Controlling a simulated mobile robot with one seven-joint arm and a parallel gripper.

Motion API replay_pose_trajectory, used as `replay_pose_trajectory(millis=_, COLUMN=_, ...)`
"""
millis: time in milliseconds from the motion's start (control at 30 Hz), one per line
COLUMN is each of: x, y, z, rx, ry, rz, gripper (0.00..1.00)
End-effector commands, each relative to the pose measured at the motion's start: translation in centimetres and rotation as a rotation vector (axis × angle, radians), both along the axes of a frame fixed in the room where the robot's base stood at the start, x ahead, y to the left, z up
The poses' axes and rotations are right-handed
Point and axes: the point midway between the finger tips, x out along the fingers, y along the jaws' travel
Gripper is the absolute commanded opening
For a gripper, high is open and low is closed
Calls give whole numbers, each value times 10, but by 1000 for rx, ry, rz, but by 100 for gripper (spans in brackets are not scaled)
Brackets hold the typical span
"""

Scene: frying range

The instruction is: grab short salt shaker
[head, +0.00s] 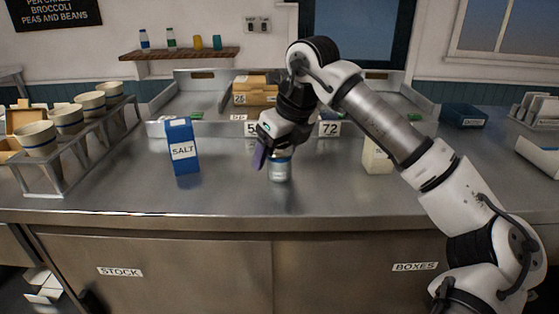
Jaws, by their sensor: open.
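A short round shaker (280,171) with a pale body and a blue band near its top stands upright on the steel counter, near the middle. My gripper (263,158) is just above and to the left of it, tilted downward, with its purple finger beside the shaker's upper left. The gripper is open. It partly covers the shaker's top, and I cannot tell whether a finger touches it. A taller blue box labelled SALT (182,147) stands to the left, apart from the gripper.
A rack of cups (70,150) stands at the left. A cream container (377,158) stands behind my arm at the right. A tray with boxes (205,95) lies at the back, with a 72 label (329,129). The front counter (230,200) is clear.

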Motion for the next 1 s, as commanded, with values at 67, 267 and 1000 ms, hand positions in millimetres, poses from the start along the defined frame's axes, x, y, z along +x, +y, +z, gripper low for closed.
replay_pose_trajectory(millis=67, x=0, y=1, z=-1, rx=0, ry=-1, rz=1, gripper=74)
replay_pose_trajectory(millis=267, x=0, y=1, z=-1, rx=-1, ry=-1, rz=0, gripper=65)
replay_pose_trajectory(millis=1000, x=1, y=0, z=8, rx=-2, ry=-2, rz=0, gripper=10)
